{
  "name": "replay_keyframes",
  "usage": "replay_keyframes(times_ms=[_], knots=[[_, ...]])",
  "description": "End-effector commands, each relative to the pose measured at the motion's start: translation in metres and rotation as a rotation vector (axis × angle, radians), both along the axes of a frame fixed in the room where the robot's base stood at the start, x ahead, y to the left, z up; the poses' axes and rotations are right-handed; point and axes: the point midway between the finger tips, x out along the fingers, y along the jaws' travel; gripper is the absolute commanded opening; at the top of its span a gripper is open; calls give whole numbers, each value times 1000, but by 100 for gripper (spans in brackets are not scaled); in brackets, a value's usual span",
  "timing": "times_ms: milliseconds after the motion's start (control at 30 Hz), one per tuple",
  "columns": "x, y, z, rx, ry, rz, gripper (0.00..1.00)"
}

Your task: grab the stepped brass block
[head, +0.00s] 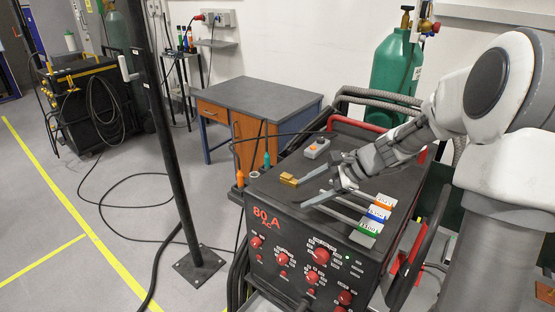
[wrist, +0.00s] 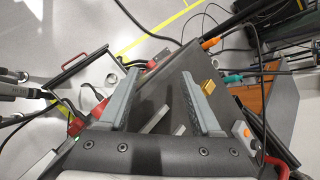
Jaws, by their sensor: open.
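The stepped brass block (head: 288,179) sits on the dark top of the welding machine (head: 262,192), near its left edge in the head view. My gripper (head: 302,194) is open and empty above the machine top, with its fingertips pointing left, close to the block. In the wrist view, the brass block (wrist: 208,88) lies just outside the right finger, not between the fingers of my gripper (wrist: 160,74). I see no contact between finger and block.
Metal bars with orange (head: 386,200), blue (head: 379,213) and green (head: 370,228) tags lie beside my gripper. A grey box with an orange button (head: 316,148) is behind. Orange (head: 240,178) and teal (head: 266,160) pieces stand at the machine's left edge.

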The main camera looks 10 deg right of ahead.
Motion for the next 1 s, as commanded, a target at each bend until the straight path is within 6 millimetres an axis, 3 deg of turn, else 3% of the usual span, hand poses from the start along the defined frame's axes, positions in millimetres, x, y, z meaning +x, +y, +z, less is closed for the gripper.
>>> replay_keyframes(times_ms=[100, 300, 500, 633, 1000], knots=[[24, -31, -6, 199, 82, -208, 65], [50, -75, -14, 461, 169, -458, 65], [60, -95, -19, 574, 203, -560, 65], [69, -87, -24, 587, 207, -567, 65], [118, -33, -54, 582, 208, -565, 65]])
